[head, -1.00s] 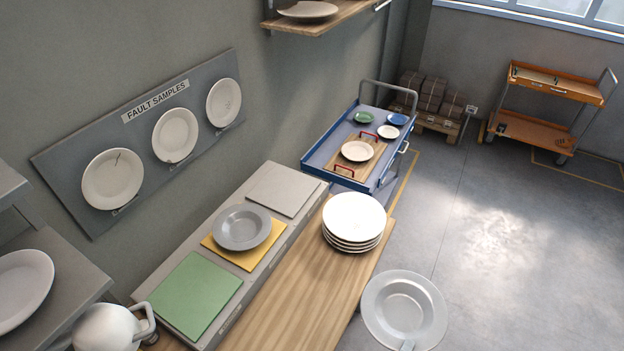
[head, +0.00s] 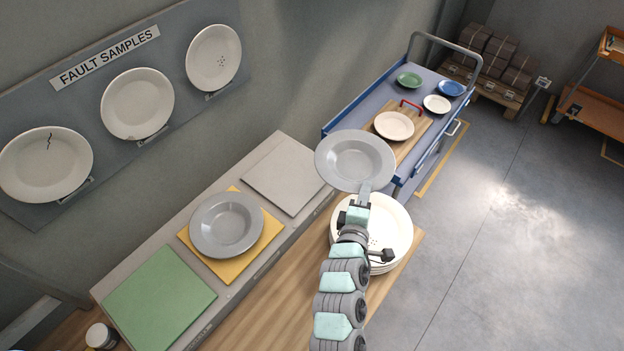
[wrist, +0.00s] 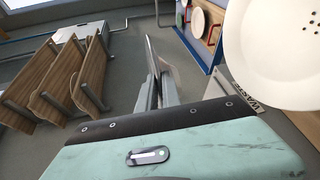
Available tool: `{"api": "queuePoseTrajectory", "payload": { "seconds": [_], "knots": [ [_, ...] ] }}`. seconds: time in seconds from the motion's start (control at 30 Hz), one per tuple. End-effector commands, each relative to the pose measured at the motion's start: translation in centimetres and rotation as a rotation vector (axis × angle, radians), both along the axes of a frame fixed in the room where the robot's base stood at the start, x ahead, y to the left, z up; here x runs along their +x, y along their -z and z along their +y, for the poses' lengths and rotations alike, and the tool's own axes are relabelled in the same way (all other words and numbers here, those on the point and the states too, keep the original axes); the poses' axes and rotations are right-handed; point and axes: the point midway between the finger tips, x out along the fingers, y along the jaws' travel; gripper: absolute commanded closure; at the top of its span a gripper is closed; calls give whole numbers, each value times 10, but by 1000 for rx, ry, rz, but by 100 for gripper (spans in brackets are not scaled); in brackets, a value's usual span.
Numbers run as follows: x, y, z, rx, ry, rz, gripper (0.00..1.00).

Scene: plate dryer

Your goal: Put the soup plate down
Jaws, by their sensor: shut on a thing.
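My gripper (head: 364,194) is shut on the near rim of a grey soup plate (head: 355,158). The plate is held in the air, beyond the white plate stack in the head view, its face showing. In the wrist view the soup plate (wrist: 158,62) shows nearly edge-on between the fingers (wrist: 156,95). A second grey soup plate (head: 226,222) lies on a yellow mat (head: 262,247) on the grey counter strip. A bare green mat (head: 160,300) is nearer, and a bare light grey mat (head: 287,175) farther along.
A stack of white plates (head: 394,222) stands on the wooden top, partly behind my arm. A blue trolley (head: 330,128) behind carries a board, a white plate (head: 394,125) and small dishes. The fault samples panel (head: 110,55) hangs left. Open floor lies right.

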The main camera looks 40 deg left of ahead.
Motion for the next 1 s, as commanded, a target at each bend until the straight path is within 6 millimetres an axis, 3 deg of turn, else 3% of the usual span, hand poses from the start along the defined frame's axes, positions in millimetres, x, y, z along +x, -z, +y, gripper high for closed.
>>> {"api": "queuePoseTrajectory", "payload": {
  "seconds": [0.03,0.2,0.3,0.4,0.5,0.6,1.0],
  "knots": [
    [2,2,37,-2,-56,-13,100],
    [-3,-18,127,-11,-181,-13,100],
    [-10,-30,163,-16,-225,-9,100],
    [-17,-38,186,-18,-254,-6,100],
    [-20,-43,198,-20,-267,-4,100],
    [-21,-33,201,-21,-271,0,100],
    [-22,68,200,-20,-269,5,100]
  ]
}}
